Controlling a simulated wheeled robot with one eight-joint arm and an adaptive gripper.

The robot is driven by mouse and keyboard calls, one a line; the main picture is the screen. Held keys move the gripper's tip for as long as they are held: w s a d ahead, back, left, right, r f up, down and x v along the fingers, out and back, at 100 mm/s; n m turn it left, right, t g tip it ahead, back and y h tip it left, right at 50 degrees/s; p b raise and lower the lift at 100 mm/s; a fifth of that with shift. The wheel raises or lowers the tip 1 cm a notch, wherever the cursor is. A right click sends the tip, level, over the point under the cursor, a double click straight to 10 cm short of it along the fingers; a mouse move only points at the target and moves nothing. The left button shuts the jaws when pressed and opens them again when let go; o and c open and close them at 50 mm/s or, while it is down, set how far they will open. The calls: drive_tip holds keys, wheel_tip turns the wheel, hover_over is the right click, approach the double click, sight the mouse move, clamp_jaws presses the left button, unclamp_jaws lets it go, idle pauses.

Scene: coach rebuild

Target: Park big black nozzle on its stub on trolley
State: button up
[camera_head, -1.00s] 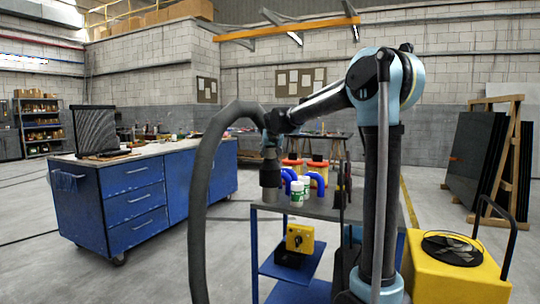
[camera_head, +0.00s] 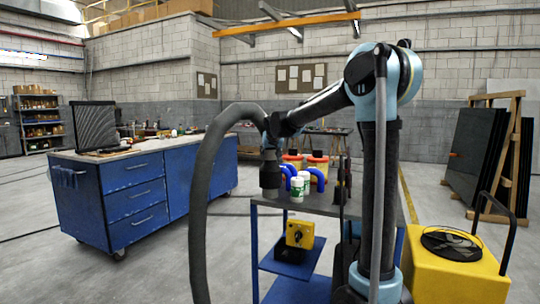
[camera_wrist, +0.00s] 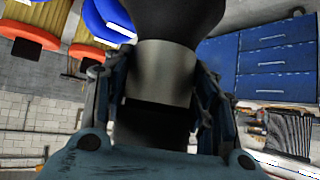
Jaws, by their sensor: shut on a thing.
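The big black nozzle (camera_head: 270,172) hangs upright, its wide end down, at the left end of the trolley (camera_head: 330,208). My gripper (camera_head: 270,140) is shut on it from above. In the wrist view my gripper (camera_wrist: 160,100) has a finger on each side of the nozzle's grey metal collar (camera_wrist: 164,72), with the black body (camera_wrist: 176,18) beyond. A thick dark hose (camera_head: 200,200) loops from the gripper down to the left. The nozzle's lower end overlaps the trolley's top in the head view; I cannot tell whether it touches. I cannot make out the stub.
White-and-green cups (camera_head: 297,188), curved blue pieces (camera_head: 318,179) and red-and-yellow items (camera_head: 317,163) stand right of the nozzle. A yellow box (camera_head: 299,235) sits on the lower shelf. A blue workbench (camera_head: 130,195) is left, a yellow machine (camera_head: 440,270) right.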

sight(270, 163)
drive_tip(key=shift+f, duration=0.2)
idle(0.5)
drive_tip(key=shift+f, duration=1.25)
drive_tip(key=shift+f, duration=1.15)
drive_tip(key=o, duration=1.4)
drive_tip(key=o, duration=0.4)
drive_tip(key=shift+s, duration=0.1)
drive_tip(key=shift+v, duration=3.95)
